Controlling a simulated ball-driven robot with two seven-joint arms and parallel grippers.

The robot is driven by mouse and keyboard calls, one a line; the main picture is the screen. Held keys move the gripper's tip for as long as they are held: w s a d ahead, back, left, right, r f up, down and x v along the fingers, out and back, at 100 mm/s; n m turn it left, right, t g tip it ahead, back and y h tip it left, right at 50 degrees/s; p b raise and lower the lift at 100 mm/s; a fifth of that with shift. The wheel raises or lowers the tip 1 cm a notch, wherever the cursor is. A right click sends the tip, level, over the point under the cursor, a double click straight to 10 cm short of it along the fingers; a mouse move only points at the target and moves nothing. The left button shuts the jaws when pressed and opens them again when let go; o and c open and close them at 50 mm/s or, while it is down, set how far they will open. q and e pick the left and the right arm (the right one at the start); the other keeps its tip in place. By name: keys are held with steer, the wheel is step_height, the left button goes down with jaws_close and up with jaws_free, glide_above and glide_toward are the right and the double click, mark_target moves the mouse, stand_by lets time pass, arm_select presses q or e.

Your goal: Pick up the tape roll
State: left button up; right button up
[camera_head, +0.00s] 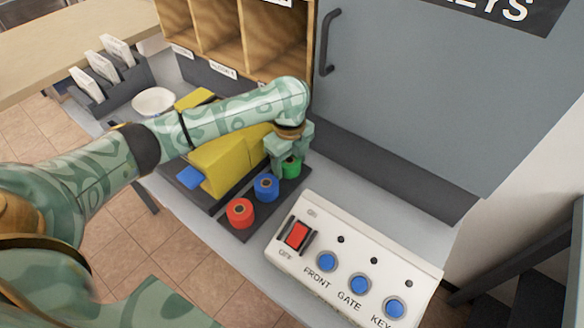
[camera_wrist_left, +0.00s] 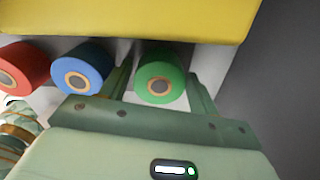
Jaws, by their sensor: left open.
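Three tape rolls stand in a row on a dark mat (camera_head: 232,226): a red roll (camera_head: 240,213), a blue roll (camera_head: 265,188) and a green roll (camera_head: 292,168). My left gripper (camera_head: 286,156) is at the green roll and partly covers it in the head view. In the left wrist view, the open fingers of my left gripper (camera_wrist_left: 160,74) stand on either side of the green roll (camera_wrist_left: 172,80). The blue roll (camera_wrist_left: 88,66) is just outside the left finger, and the red roll (camera_wrist_left: 20,66) is farther left. My right gripper does not show.
A yellow box-like object (camera_head: 222,160) lies behind the rolls, under my left forearm. A white switch panel (camera_head: 350,245) with a red switch and blue buttons stands in front. Wooden pigeonholes (camera_head: 228,38) and a grey cabinet door (camera_head: 430,90) rise behind. A white bowl (camera_head: 152,101) is at left.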

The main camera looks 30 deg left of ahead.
arm_select(q)
steer(key=shift+r, duration=0.2)
steer(key=c, duration=0.7)
steer(key=shift+c, duration=0.2)
